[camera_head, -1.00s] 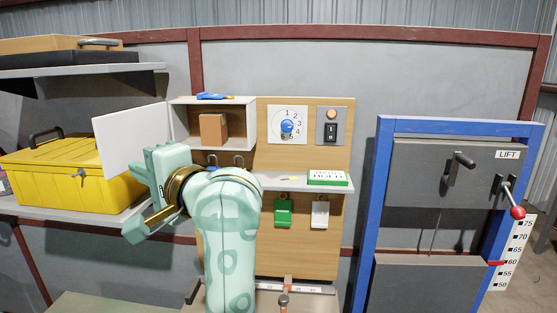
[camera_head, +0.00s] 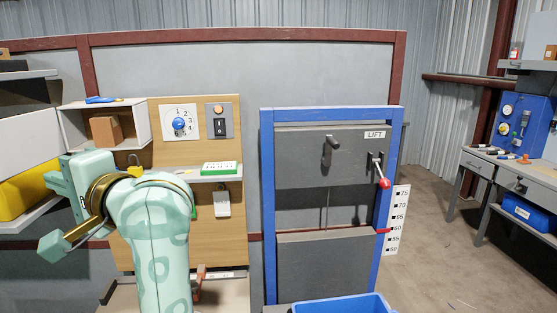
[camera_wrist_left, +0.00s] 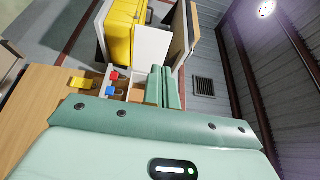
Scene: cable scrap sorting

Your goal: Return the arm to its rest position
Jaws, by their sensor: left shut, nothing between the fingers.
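My left arm (camera_head: 152,240) rises from the bottom of the head view, pale green with darker patches, and bends at the wrist by a gold ring. My right gripper is in neither view.
The wooden panel (camera_head: 225,150) with dial and switch stands behind my arm. A yellow case (camera_head: 18,195) is at far left. The grey lift (camera_head: 300,155) in a blue frame is right of centre, with a blue bin (camera_head: 345,304) below. A workbench (camera_head: 480,165) stands far right, beyond open floor.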

